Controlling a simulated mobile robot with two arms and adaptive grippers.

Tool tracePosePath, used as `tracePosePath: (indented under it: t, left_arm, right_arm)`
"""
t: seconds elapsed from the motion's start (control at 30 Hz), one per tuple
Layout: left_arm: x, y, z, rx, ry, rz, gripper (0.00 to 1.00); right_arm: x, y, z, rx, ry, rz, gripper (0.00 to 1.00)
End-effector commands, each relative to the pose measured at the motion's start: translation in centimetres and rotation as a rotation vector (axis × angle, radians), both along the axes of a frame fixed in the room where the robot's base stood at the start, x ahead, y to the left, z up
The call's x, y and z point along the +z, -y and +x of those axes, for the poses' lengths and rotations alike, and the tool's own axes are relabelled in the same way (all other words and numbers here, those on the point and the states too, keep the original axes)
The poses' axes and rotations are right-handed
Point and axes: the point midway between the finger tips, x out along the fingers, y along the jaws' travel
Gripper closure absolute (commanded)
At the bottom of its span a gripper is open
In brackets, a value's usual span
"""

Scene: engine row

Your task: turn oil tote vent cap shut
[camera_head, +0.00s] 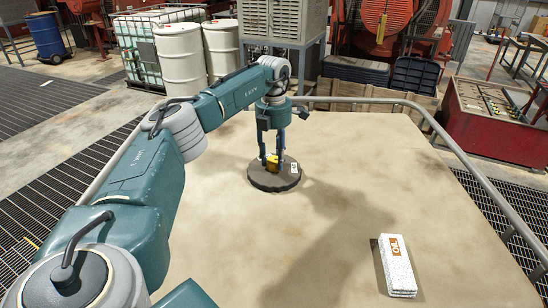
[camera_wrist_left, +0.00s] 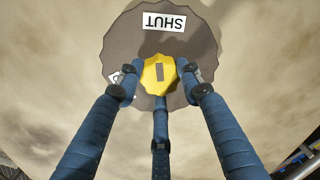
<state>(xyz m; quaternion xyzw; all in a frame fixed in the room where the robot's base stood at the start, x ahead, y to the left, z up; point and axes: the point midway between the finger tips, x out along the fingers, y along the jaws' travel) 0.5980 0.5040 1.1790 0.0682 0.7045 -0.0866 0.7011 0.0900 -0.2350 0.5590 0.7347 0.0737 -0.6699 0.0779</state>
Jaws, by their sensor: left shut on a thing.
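The yellow vent cap (camera_wrist_left: 149,78) sits in the middle of a dark round plate (camera_wrist_left: 122,42) on the tote top. My left gripper (camera_wrist_left: 163,88) is shut on the cap, with its blue fingers around it. A grey bar on the cap runs roughly up and down in the left wrist view. Another label (camera_wrist_left: 115,76) is mostly hidden by a finger. In the head view the cap (camera_head: 272,163) shows between the fingers of my left gripper (camera_head: 271,157), which points down. My right gripper is out of view.
A white wrapped bundle marked OIL (camera_head: 397,265) lies at the right of the pale top (camera_head: 340,160). A grey rail (camera_head: 440,128) rings the top. White drums (camera_head: 180,58) and a red machine (camera_head: 480,125) stand beyond. The top is otherwise clear.

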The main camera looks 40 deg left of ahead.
Motion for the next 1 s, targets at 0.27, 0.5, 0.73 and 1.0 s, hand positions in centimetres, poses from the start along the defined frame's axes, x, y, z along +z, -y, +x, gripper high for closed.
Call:
tracePosePath:
  t: [0.27, 0.5, 0.73, 1.0]
  left_arm:
    - [0.52, -0.02, 0.44, -0.125, 0.017, 0.001, 0.9]
    - [0.52, 0.0, 0.44, -0.164, 0.017, 0.002, 0.9]
    - [0.52, 0.02, 0.45, -0.169, 0.017, 0.001, 0.9]
    - [0.46, 0.03, 0.39, -0.168, 0.015, 0.001, 0.45]
  right_arm:
    - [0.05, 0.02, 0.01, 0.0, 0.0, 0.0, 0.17]
    - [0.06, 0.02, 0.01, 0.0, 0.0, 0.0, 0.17]
    - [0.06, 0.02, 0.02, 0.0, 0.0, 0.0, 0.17]
    - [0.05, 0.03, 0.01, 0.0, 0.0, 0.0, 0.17]
